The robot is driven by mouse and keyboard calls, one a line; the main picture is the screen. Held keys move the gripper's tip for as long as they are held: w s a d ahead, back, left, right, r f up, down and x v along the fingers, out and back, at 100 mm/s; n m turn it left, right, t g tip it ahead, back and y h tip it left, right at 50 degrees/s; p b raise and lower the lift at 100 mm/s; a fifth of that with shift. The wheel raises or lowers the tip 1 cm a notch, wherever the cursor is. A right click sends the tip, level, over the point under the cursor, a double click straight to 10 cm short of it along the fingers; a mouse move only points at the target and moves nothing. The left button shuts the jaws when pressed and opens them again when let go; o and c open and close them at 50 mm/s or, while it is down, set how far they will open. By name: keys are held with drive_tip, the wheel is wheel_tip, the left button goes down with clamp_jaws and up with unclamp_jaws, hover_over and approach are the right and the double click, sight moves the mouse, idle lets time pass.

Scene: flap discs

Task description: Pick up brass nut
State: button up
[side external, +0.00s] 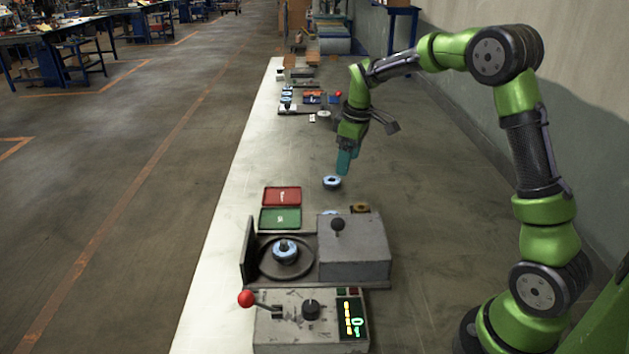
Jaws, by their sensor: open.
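A small brass-coloured piece, which looks like the brass nut (360,207), lies on the table just behind the grey box. Its lower part is hidden by the box. My gripper (343,167) points down with its teal fingers above and slightly right of a blue-and-white flap disc (332,183). The gripper is open, with nothing seen between the fingers. It is beyond the brass nut and a little to its left, clearly apart from it.
The grey box (353,252) stands beside a round plate (262,262) bearing another disc (286,251). Red (282,196) and green (280,218) trays lie to the left. A control panel with a red-knobbed lever (246,298) is in front. The table's right side is clear.

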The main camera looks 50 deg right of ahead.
wheel_tip(320, 180, up, 2)
drive_tip(key=m+g, duration=0.1)
hover_over(361, 209)
drive_tip(key=shift+g, duration=0.3)
drive_tip(key=f, duration=1.6)
drive_tip(key=shift+s+a+f, duration=0.2)
drive_tip(key=shift+s+a, duration=0.15)
drive_tip(key=shift+a, duration=0.05)
